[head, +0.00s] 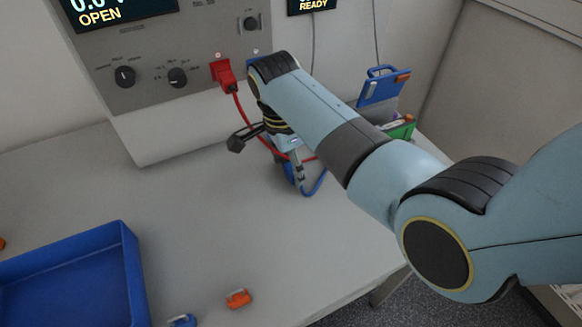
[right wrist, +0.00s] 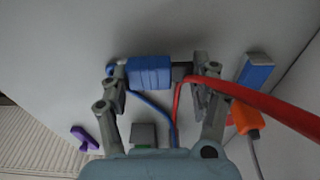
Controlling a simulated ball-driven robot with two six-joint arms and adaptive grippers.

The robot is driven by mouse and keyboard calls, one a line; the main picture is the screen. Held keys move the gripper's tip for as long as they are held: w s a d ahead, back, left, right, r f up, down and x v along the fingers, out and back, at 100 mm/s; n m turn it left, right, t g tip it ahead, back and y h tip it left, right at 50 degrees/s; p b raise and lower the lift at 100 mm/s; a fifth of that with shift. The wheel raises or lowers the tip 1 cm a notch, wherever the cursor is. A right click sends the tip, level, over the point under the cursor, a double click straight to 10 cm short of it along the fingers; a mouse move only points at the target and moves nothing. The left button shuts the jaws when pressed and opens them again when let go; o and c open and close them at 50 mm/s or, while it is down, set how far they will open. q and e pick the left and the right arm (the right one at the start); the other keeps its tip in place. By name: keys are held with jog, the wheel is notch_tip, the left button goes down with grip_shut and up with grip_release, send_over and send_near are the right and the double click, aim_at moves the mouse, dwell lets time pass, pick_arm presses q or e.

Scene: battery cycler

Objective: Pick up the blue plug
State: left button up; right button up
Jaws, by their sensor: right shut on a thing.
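The blue plug (right wrist: 149,72) lies between the two fingers of my right gripper (right wrist: 158,76) in the right wrist view, and the gripper is shut on it. A blue cable (right wrist: 150,105) hangs from it. In the head view my right gripper (head: 291,158) is low in front of the panel, partly hidden by my own arm. The blue cable (head: 318,186) loops near the table beside it. My left gripper is in neither view.
A red plug (head: 222,74) sits in the grey panel (head: 150,55), its red cable (head: 245,122) running behind my arm. A blue tray (head: 128,270) stands front left. An orange piece (head: 238,298) lies near the front edge. A blue holder (head: 384,88) stands behind my arm. The middle left table is clear.

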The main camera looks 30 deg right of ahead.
notch_tip(320, 180, up, 3)
jog(key=s+d+r, duration=0.6)
jog(key=d+r, duration=0.1)
jog(key=d, duration=0.2)
jog(key=shift+s+d+b, duration=0.3)
jog(key=shift+d+b, duration=0.05)
notch_tip(320, 180, up, 6)
jog(key=p, duration=0.8)
send_over(290, 166)
jog(key=w, duration=0.4)
jog(key=shift+w+d+b, duration=0.2)
jog(key=shift+w+b, duration=0.1)
jog(key=shift+w, duration=0.95)
jog(key=shift+w+d+b, duration=0.2)
jog(key=shift+w+b, duration=0.1)
jog(key=shift+w, duration=0.95)
jog(key=shift+r, duration=0.15)
